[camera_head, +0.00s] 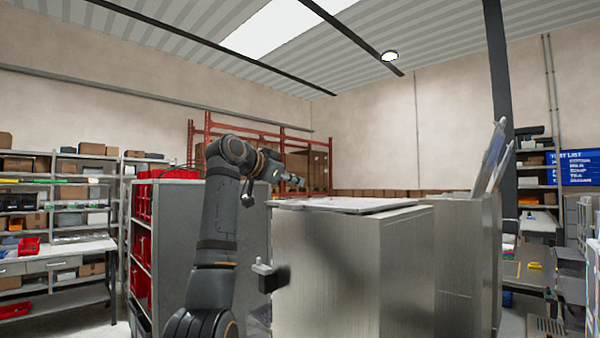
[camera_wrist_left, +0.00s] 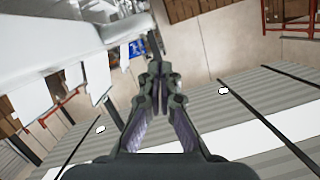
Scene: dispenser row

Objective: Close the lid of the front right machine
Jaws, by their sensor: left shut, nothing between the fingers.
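A steel machine (camera_head: 330,272) stands close in front of me in the head view, with a pale flat lid (camera_head: 345,204) lying over its top. I cannot tell if this lid is fully seated. Another steel machine (camera_head: 465,255) stands to its right, with a raised, tilted lid (camera_head: 491,158) above it. Which of them is the front right one is not clear. In the left wrist view the left gripper (camera_wrist_left: 160,85) is shut and empty. My right gripper is out of view.
A grey shelf unit with red bins (camera_head: 144,201) stands to the left, behind my left arm. A small bracket (camera_head: 268,275) sticks out from the near machine's left side. A dark post (camera_head: 502,80) rises behind the raised lid. The space above the flat lid is clear.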

